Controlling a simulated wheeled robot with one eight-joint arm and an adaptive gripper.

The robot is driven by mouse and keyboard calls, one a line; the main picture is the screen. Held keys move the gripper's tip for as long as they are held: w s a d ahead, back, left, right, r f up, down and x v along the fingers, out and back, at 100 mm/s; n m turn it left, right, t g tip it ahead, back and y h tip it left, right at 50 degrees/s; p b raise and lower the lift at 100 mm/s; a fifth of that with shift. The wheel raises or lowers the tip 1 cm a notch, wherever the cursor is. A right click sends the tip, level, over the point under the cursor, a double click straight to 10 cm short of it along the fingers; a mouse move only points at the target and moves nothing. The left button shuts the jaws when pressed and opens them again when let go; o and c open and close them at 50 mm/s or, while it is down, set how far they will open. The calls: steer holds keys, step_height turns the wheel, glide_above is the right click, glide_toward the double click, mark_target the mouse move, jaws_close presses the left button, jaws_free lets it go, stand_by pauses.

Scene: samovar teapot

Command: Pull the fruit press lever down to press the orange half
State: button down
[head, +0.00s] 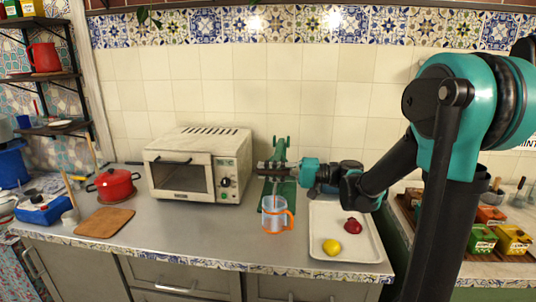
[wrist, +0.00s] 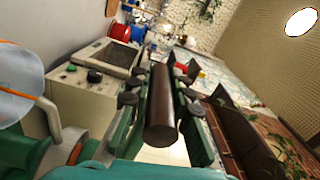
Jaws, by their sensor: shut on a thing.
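The green fruit press (head: 281,150) stands on the counter, right of the oven. My gripper (head: 270,168) reaches in from the right at the press and covers part of it. In the wrist view, my gripper (wrist: 160,95) is shut on the dark brown cylindrical handle of the press lever (wrist: 161,118), with a finger on each side. I cannot make out the orange half.
A cream toaster oven (head: 205,142) stands close on the left of the press. A white tray (head: 357,253) with a lemon (head: 332,247) and a dark red fruit (head: 352,226) lies to the right. A red pot (head: 112,184) and wooden board (head: 104,222) are further left.

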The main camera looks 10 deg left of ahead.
steer(key=shift+f+n, duration=0.4)
steer(key=shift+f, duration=0.8)
steer(key=shift+s, duration=0.1)
steer(key=c, duration=1.4)
jaws_free()
steer(key=shift+f, duration=0.1)
steer(key=shift+o, duration=0.2)
steer(key=d, duration=1.2)
steer(key=shift+d, duration=0.1)
